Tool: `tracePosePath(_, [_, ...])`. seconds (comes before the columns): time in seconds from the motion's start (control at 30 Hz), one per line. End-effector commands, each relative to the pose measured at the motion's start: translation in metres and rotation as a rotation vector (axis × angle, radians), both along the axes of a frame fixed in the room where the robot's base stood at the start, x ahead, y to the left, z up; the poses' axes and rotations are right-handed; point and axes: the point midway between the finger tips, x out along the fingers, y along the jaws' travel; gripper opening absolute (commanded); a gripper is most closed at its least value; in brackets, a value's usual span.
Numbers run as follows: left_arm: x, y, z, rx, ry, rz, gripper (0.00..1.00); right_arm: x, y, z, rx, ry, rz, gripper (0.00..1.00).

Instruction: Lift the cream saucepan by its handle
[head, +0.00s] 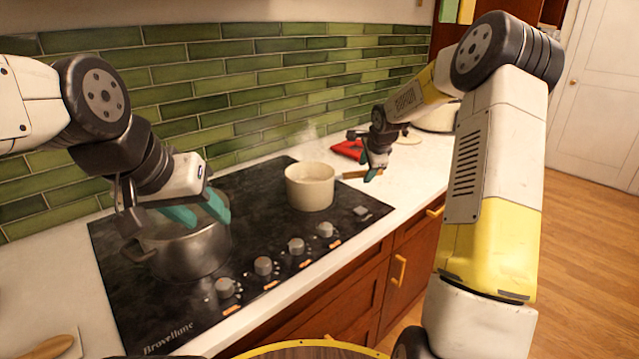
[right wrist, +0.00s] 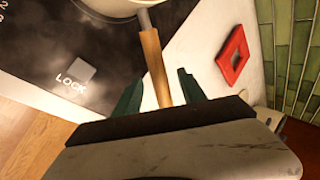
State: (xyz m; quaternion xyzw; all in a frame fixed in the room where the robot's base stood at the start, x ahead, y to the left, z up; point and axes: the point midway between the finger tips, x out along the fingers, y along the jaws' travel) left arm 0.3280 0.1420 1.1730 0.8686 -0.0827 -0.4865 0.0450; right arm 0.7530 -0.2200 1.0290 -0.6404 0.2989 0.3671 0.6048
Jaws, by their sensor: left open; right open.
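The cream saucepan (head: 310,187) stands on the far right part of the black cooktop. Its wooden handle (head: 356,174) points right, toward my right gripper (head: 373,172). In the right wrist view, the handle (right wrist: 155,66) runs between the two open green fingers of my right gripper (right wrist: 158,88), with gaps on both sides; the pan's rim (right wrist: 115,8) shows at the top edge. My left gripper (head: 205,212) is open over the steel pot at the left of the cooktop, its fingers at the pot's rim.
The steel pot (head: 190,255) sits on the cooktop (head: 262,220), whose knobs line the front edge. A red square object (head: 350,149) lies on the white counter behind the handle; it also shows in the right wrist view (right wrist: 233,55). The green tiled wall (head: 240,75) bounds the back.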

Motion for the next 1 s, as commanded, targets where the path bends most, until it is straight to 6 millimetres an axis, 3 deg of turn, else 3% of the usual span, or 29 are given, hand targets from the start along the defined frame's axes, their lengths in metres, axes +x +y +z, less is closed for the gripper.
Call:
tracePosePath(0.2, [0.000,0.000,0.000,0.000,0.000,0.000,0.43,0.015,0.001,-0.026,0.000,0.002,0.000,0.49])
tracePosePath(0.47, [0.000,0.000,0.000,0.000,0.000,0.000,0.43,0.017,0.001,-0.028,-0.001,0.001,0.001,0.49])
tracePosePath(0.73, [0.000,0.000,0.000,0.000,0.000,0.000,0.43,0.017,0.001,-0.028,-0.001,0.001,0.001,0.00])
tracePosePath(1.0, [0.000,0.000,0.000,0.000,0.000,0.000,0.43,0.017,0.001,-0.028,-0.001,0.001,0.002,0.00])
